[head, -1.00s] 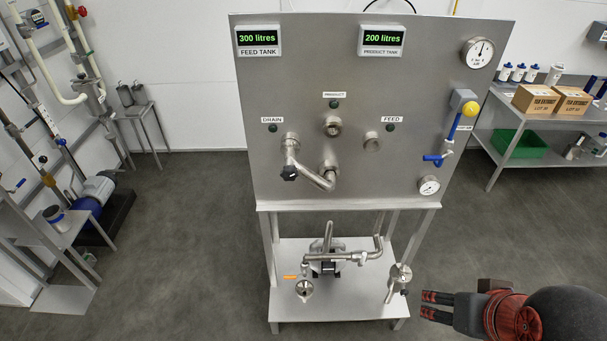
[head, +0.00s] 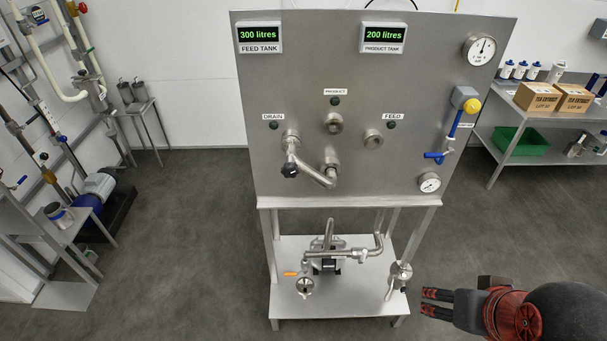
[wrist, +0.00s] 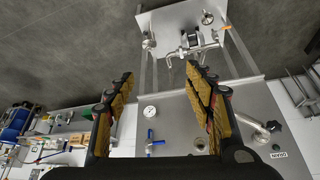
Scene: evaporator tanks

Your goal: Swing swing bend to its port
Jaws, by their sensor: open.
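The swing bend (head: 314,175) is a bare steel pipe on the upright panel. It runs from the lower middle fitting (head: 331,165) left to an elbow with a black knob (head: 290,170), then up to the drain port (head: 291,137). The product port (head: 333,123) and the feed port (head: 373,139) show no pipe on them. My gripper (head: 427,303) is open and empty at the lower right, well apart from the bend. The wrist view looks upside down at the panel, with the bend (wrist: 243,136) right of my open fingers (wrist: 158,78).
A blue-handled valve (head: 452,128) and gauges sit on the panel's right side. Below is a shelf (head: 340,305) with a pump and pipes. A bench (head: 490,108) with boxes stands right, piping and a motor (head: 98,186) left.

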